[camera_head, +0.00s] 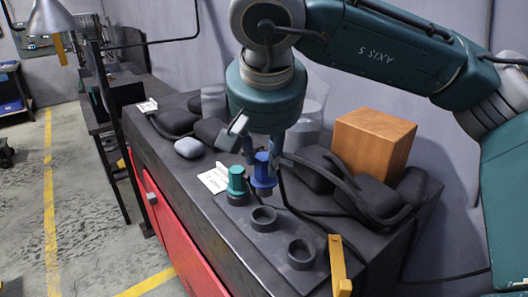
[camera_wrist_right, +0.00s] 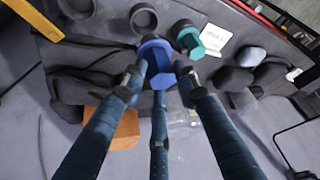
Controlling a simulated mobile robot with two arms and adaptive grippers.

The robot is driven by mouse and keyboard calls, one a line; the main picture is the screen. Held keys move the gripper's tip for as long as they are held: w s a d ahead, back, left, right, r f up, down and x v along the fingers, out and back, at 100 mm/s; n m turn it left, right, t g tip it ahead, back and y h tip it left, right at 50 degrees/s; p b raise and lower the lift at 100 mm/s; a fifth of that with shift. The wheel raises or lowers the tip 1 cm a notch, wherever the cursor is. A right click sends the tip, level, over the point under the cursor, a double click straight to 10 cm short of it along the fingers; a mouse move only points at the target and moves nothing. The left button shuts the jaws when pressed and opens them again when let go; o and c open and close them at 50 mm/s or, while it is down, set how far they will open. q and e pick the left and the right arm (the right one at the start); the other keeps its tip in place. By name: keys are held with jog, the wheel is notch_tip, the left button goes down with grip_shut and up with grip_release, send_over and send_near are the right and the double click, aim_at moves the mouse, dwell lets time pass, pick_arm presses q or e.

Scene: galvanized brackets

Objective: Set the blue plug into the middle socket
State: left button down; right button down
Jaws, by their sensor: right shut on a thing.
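The blue plug (camera_head: 263,172) is in my right gripper (camera_head: 262,156), held upright above the bench top, just right of the teal plug (camera_head: 237,182). It also shows between the fingers in the right wrist view (camera_wrist_right: 156,52). The teal plug stands in the leftmost socket of a row. The middle socket (camera_head: 263,218) is an empty dark ring, nearer the front than the blue plug; it also shows in the right wrist view (camera_wrist_right: 143,18). A third, empty socket (camera_head: 301,253) lies to its right. My left gripper is not in view.
A wooden box (camera_head: 372,142) and dark rounded pieces (camera_head: 350,185) with cables stand behind and to the right. A yellow bar (camera_head: 338,265) is at the right of the sockets. A white card (camera_head: 213,180) lies left of the teal plug. The bench's front edge is close.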

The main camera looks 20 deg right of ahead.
aim_at(265, 172)
jog(key=shift+f+b, duration=0.85)
jog(key=shift+f, duration=0.2)
jog(key=shift+f+b, duration=0.9)
jog(key=shift+f, duration=0.25)
jog(key=shift+r, duration=0.15)
jog(key=shift+a, duration=0.1)
jog(key=shift+f+b, duration=1.45)
jog(key=shift+f, duration=0.65)
jog(key=c, duration=1.2)
grip_release()
jog(key=shift+r, duration=0.1)
